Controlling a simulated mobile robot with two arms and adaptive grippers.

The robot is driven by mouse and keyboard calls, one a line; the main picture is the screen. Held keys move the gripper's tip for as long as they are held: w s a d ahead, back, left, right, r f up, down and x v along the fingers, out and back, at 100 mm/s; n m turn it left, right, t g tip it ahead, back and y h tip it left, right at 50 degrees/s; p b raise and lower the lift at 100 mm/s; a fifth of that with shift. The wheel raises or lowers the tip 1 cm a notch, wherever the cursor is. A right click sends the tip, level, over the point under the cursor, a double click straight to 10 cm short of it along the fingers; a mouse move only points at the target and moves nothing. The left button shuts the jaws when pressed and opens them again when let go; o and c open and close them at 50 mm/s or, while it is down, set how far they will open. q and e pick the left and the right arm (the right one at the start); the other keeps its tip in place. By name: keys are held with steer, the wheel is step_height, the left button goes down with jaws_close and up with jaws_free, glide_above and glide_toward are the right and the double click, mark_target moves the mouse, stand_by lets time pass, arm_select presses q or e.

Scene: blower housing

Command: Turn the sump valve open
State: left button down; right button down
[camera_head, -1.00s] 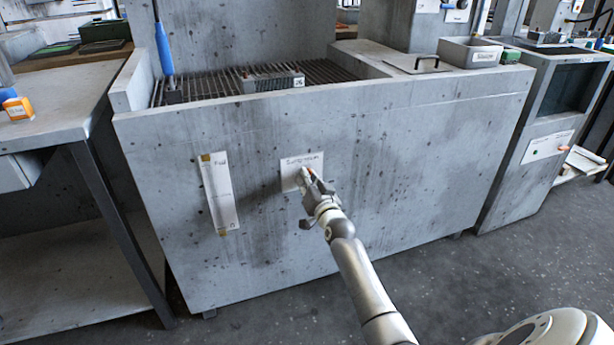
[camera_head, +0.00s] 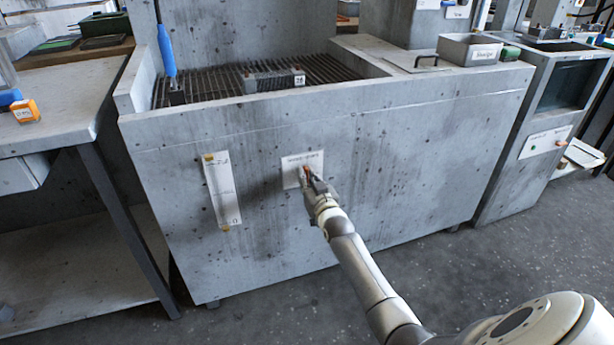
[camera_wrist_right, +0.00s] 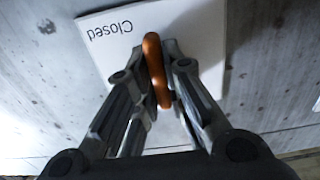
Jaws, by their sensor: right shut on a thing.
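The sump valve handle is a small orange-brown lever on a white label plate (camera_head: 296,161) on the front wall of the grey blower housing (camera_head: 400,150). In the right wrist view the orange handle (camera_wrist_right: 156,68) stands between the fingers, and the plate (camera_wrist_right: 200,30) reads "Closed", upside down in that picture. My right gripper (camera_head: 312,181) is at the plate, shut on the handle; its fingers (camera_wrist_right: 160,75) lie on either side of it. In the head view the fingers hide part of the handle. My left gripper does not show.
A white strip gauge (camera_head: 222,190) is on the wall left of the plate. A grating (camera_head: 215,85) with a grey block tops the housing. A grey table (camera_head: 70,95) stands at left and a cabinet (camera_head: 530,150) at right. The floor in front is clear.

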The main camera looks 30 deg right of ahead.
steer(key=shift+f, duration=0.1)
stand_by(0.3)
steer(key=c, duration=1.5)
jaws_free()
steer(key=shift+s, duration=0.1)
steer(key=v, duration=1.2)
